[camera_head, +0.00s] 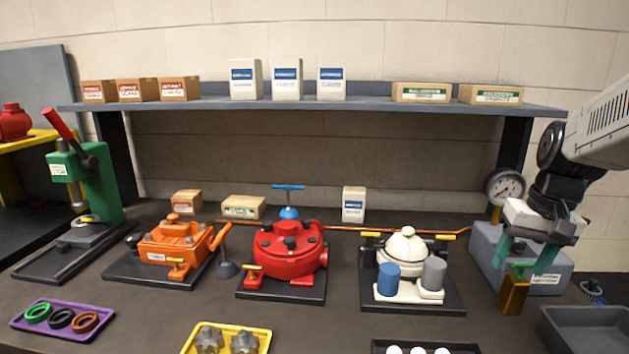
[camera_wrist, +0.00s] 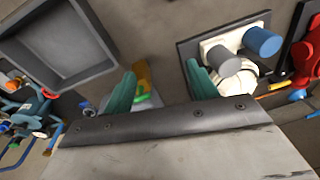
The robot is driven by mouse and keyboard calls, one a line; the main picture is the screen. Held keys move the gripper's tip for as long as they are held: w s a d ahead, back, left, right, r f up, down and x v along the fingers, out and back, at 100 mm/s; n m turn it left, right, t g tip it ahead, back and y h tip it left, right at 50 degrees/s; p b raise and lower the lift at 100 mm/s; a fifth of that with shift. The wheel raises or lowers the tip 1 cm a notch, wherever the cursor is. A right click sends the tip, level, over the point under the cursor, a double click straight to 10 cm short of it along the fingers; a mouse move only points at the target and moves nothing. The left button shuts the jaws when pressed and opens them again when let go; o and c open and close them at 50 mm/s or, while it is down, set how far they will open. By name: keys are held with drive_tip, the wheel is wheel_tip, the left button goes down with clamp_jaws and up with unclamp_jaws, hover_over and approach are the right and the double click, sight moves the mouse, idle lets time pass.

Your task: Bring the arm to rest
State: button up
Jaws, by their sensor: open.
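My gripper (camera_head: 527,256) hangs on the right side of the bench in the head view, fingers pointing down. Its two teal fingers are apart, and nothing is seen held between them. In the head view it is in front of the grey gauge box and just above a brass block with a green handle (camera_head: 515,290). In the wrist view my gripper (camera_wrist: 158,88) shows its teal fingertips spread.
A grey box with a gauge (camera_head: 548,279) stands behind my gripper. A white motor (camera_head: 404,249) is to the left, then a red motor (camera_head: 290,262) and an orange one (camera_head: 172,243). A grey tray (camera_head: 590,330) is at the right front. A shelf (camera_head: 330,105) spans the back.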

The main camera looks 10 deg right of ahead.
drive_tip(key=s+a+n, duration=0.4)
drive_tip(key=s+a, duration=1)
drive_tip(key=a, duration=0.3)
drive_tip(key=shift+s+r, duration=0.25)
drive_tip(key=shift+r, duration=0.1)
drive_tip(key=shift+a, duration=0.1)
drive_tip(key=shift+c, duration=0.4)
